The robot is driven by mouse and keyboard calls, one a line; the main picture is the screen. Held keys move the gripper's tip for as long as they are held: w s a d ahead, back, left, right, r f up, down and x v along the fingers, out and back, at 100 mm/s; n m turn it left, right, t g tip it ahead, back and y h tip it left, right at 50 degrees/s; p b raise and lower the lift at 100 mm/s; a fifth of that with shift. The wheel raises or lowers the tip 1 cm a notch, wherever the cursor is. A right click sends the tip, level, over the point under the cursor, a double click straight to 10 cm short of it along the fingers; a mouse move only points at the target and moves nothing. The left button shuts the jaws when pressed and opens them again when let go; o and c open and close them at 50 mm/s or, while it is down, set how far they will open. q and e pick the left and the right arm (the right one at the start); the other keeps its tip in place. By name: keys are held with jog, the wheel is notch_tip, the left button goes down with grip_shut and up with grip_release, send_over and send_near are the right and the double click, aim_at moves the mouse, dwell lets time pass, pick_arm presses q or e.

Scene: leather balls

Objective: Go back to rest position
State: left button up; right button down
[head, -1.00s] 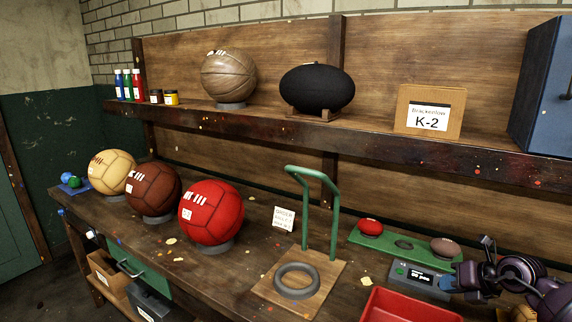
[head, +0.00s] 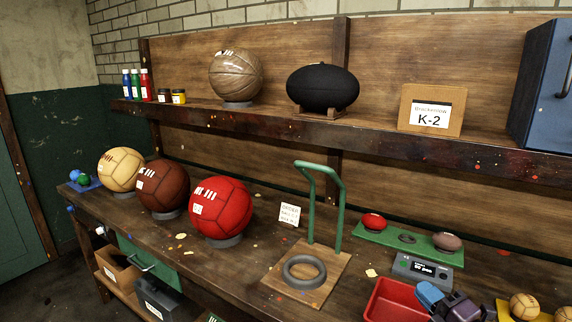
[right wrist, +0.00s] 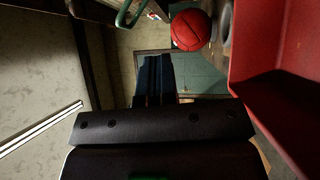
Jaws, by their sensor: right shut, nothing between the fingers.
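My right gripper (head: 430,294) is at the lower right of the head view, over the right end of the red tray (head: 388,302). Its blue fingers are together with nothing between them. In the right wrist view the shut dark-blue fingers (right wrist: 153,78) show at the centre, with the red tray's wall (right wrist: 278,60) on the right. My left gripper is not in view.
A tan ball (head: 121,170), a brown ball (head: 163,187) and a red ball (head: 221,207) stand on the bench. A green frame (head: 310,205) stands near the middle. A digital scale (head: 424,272) is beside the tray. A shelf (head: 270,122) runs above.

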jog(key=s+d+f+m+g+h, duration=0.35)
jog(key=s+m+h, duration=0.35)
jog(key=m, duration=0.3)
jog(key=s+d+f+m+g+h, duration=0.2)
jog(key=s+f+m+h, duration=0.4)
jog(key=m, duration=0.3)
jog(key=s+a+f+m+g+y, duration=0.2)
jog(key=s+a+f+g, duration=0.15)
jog(key=s, duration=0.55)
jog(key=s+a+f+m+g+y, duration=0.25)
jog(key=s+g, duration=0.25)
jog(key=s, duration=0.4)
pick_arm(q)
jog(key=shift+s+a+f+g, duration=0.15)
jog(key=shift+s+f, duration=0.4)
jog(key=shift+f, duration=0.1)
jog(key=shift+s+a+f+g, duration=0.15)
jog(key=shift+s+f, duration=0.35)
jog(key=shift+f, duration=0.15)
pick_arm(e)
jog(key=w+f+n+t, duration=0.1)
jog(key=w+f+t, duration=0.6)
jog(key=f, duration=0.2)
jog(key=shift+w+a, duration=0.15)
jog(key=shift+a, duration=0.05)
